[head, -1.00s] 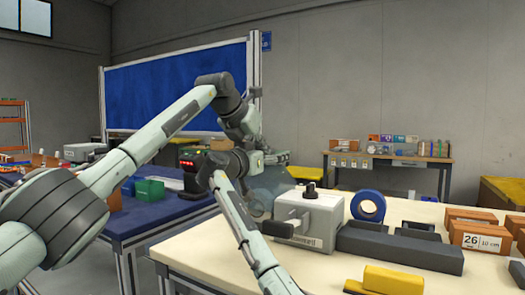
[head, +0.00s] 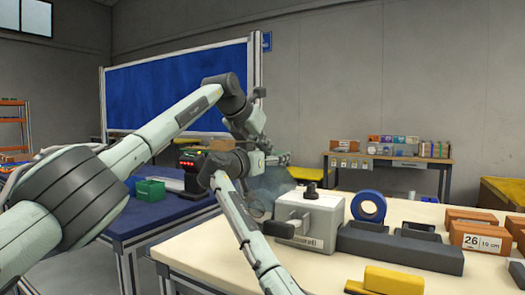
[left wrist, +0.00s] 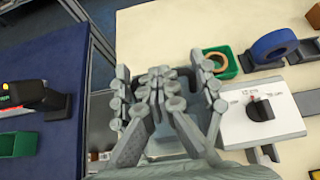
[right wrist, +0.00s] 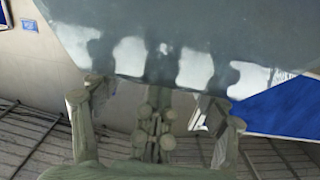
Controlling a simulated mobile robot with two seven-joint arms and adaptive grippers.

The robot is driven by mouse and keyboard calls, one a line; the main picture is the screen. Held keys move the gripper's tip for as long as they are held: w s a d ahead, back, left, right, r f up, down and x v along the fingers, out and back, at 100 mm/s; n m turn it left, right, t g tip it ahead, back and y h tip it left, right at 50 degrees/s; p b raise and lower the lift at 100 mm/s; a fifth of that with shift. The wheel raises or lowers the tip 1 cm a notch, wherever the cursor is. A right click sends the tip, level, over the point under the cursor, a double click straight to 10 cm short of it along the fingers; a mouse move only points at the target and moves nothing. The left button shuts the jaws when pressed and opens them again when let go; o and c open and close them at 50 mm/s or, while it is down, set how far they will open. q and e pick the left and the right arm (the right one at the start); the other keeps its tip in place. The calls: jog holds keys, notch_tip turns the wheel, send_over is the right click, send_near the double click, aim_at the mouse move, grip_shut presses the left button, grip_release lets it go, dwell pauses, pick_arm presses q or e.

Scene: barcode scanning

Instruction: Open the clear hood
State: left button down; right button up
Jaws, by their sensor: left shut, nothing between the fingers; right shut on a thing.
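The clear hood (head: 272,184) shows as a bluish see-through shape at the left of the white machine (head: 322,212), partly hidden behind my arms. My right gripper (right wrist: 155,125) is shut at the hood's edge, and the translucent hood (right wrist: 150,55) fills the upper part of the right wrist view. My left gripper (left wrist: 160,85) is shut and empty, left of the white machine (left wrist: 262,118). In the head view the arms overlap near the hood, so contact between the left fingers and the hood cannot be told.
A blue tape roll (head: 368,206), a dark grey block (head: 400,247), a yellow block (head: 380,280) and brown boxes (head: 475,237) stand on the cream table. A red-lit scanner (head: 190,165) and a green bin (head: 150,190) are on the blue table at left. A gap separates the tables.

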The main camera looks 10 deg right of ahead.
pick_arm(q)
jog(key=shift+w+f, duration=0.1)
jog(key=shift+f, duration=0.2)
pick_arm(e)
jog(key=o, duration=1.3)
jog(key=shift+f, duration=0.4)
jog(key=shift+c, duration=0.2)
pick_arm(q)
jog(key=shift+d+f, duration=0.15)
jog(key=shift+d, duration=0.15)
pick_arm(e)
jog(key=shift+o, duration=0.8)
jog(key=shift+d, duration=0.2)
jog(key=shift+r, duration=0.1)
jog(key=shift+s+a, duration=0.1)
jog(key=shift+a, duration=0.05)
